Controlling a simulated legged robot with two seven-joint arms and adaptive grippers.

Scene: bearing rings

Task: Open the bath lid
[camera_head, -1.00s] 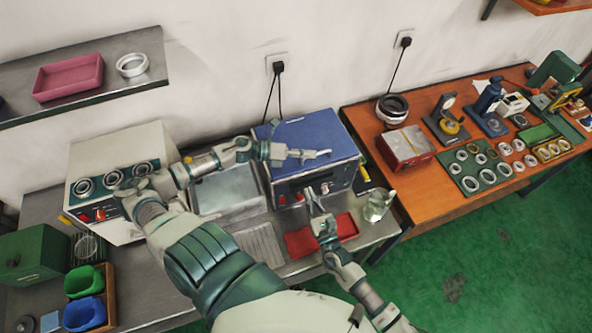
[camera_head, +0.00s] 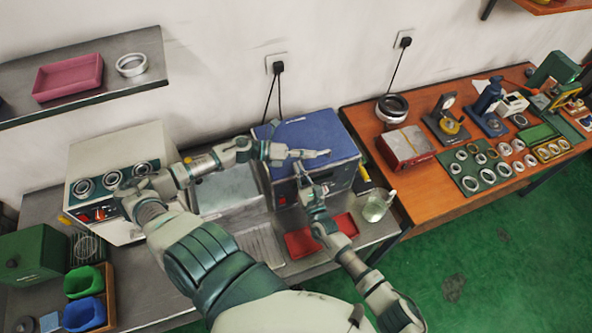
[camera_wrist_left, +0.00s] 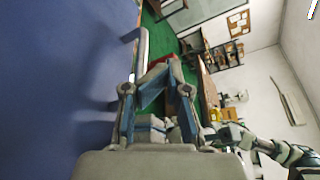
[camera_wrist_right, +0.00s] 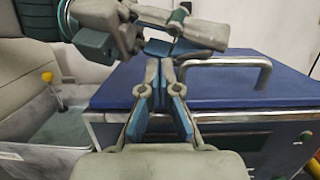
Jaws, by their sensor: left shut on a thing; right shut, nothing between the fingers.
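The bath is a box with a blue lid (camera_head: 310,130) on the grey bench. The lid looks down flat in the head and right wrist views. Its metal handle (camera_wrist_right: 232,64) runs along the top near the front edge. My left gripper (camera_head: 291,154) is shut on the handle near its left end. In the left wrist view the handle bar (camera_wrist_left: 143,55) runs away from the fingers, beside the blue surface. My right gripper (camera_head: 299,170) is shut and empty, pointing up at the lid's front edge, close beside my left gripper. Whether it touches the lid is unclear.
A metal basin (camera_head: 228,190) stands left of the bath. A red tray (camera_head: 303,242) and a glass beaker (camera_head: 375,208) are in front of it. A white unit with dials (camera_head: 120,180) is further left. The wooden table (camera_head: 440,195) at right holds rings and tools.

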